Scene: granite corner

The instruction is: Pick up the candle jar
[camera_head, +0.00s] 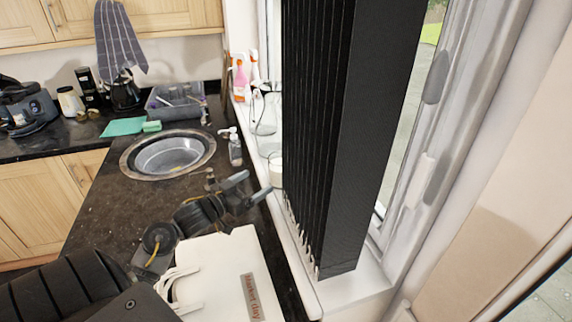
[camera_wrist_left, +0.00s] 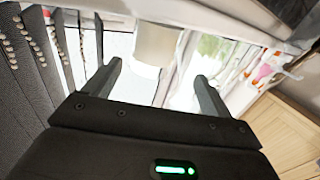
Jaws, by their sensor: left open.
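The candle jar (camera_head: 276,168) is a cream cylinder on the white windowsill, partly hidden by the black blind's left edge. In the left wrist view the pale jar (camera_wrist_left: 155,44) shows ahead, between the lines of the two fingers. My left gripper (camera_head: 253,187) is open, its fingers pointing toward the sill, just left of and in front of the jar. In the wrist view the gap between the fingertips (camera_wrist_left: 158,72) is empty, and the jar appears beyond it. My right gripper is not in view.
The black vertical blind (camera_head: 345,140) hangs close to the right of the jar. A clear glass vessel (camera_head: 265,118) and a pink-and-white spray bottle (camera_head: 240,75) stand farther along the sill. A soap bottle (camera_head: 235,148) stands by the sink (camera_head: 168,153). A white bag (camera_head: 215,285) is below my arm.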

